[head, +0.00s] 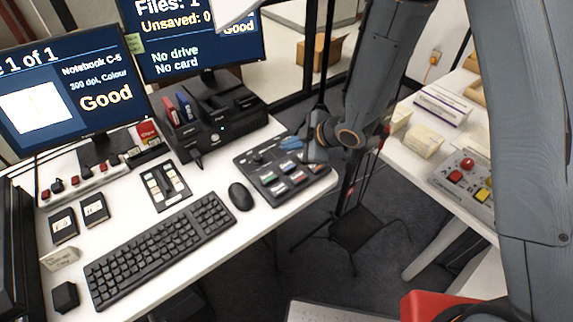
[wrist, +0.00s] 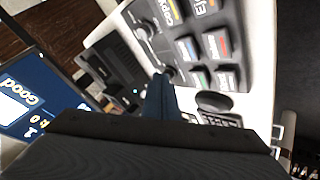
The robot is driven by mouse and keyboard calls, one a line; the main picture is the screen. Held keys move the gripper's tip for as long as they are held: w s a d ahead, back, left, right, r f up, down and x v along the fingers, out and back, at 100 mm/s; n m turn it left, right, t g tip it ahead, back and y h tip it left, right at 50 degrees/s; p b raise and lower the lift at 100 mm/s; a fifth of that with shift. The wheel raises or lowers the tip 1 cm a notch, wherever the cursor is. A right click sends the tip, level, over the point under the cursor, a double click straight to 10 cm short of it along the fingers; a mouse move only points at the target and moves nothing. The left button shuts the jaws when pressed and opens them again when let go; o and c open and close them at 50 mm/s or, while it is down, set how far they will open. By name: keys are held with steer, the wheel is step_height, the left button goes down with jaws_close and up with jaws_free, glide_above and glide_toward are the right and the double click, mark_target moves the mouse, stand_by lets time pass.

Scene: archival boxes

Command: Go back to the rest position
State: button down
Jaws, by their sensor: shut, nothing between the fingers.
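My gripper (head: 292,143) is shut and empty, with its blue fingertips over the back edge of the black button panel (head: 283,176) at the desk's right end. In the wrist view the closed fingers (wrist: 160,95) point toward the panel (wrist: 200,40). Whether the fingertips touch the panel, I cannot tell. My arm comes down from the top right in the head view.
The white desk holds a keyboard (head: 160,248), a mouse (head: 241,196), a black drive dock (head: 215,115) and two monitors (head: 70,88) (head: 190,40). A tripod stand (head: 352,225) is on the floor between this desk and the right table (head: 415,160), which carries boxes and a button console (head: 468,180).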

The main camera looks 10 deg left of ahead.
stand_by(0.3)
steer(key=d+r+m+t+h+b, duration=0.1)
steer(key=d+r+m+h+b, duration=0.15)
steer(key=d+m, duration=0.55)
steer(key=d+r+m+h+b, duration=0.1)
steer(key=d+m+h, duration=0.25)
steer(key=d, duration=0.85)
steer(key=s+d+r+m+g+h+p, duration=0.1)
steer(key=s+d+r+m+g, duration=0.1)
steer(key=s+d+r+m, duration=0.2)
steer(key=s+d+r+m+g+h, duration=0.1)
steer(key=s+d+r+m+g, duration=0.1)
steer(key=s+d+r+m, duration=0.2)
steer(key=s+d+m, duration=0.1)
steer(key=s+d, duration=0.2)
steer(key=s, duration=0.4)
steer(key=shift+s+r+m+p, duration=0.2)
steer(key=shift+r+m+p, duration=0.05)
steer(key=shift+m+p, duration=0.15)
